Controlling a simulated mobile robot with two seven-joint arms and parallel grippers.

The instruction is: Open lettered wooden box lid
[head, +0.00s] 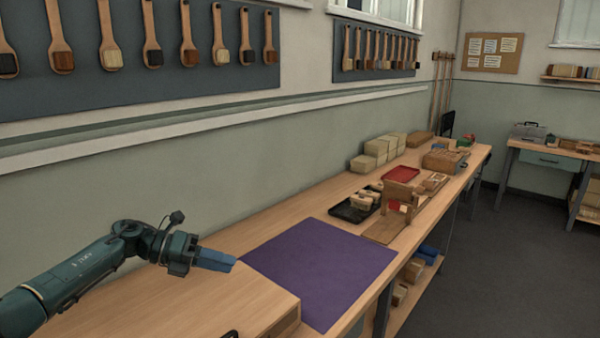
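No lettering shows on any wooden box in the head view. A large flat-topped wooden piece (225,297) lies at the near end of the bench, its right corner raised above the table; I cannot tell whether it is the box. A smaller wooden box (440,160) stands far along the bench, with small items on top. My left gripper (222,260) has blue fingers pointing right, above the near bench and left of the purple mat. The fingers look close together from the side, and any gap is hidden.
A purple mat (318,270) lies clear on the bench. Beyond it are a black tray (352,212) with blocks, a wooden stand (383,230), a red tray (401,174) and pale stacked boxes (363,163). Brushes hang on a wall panel (130,85).

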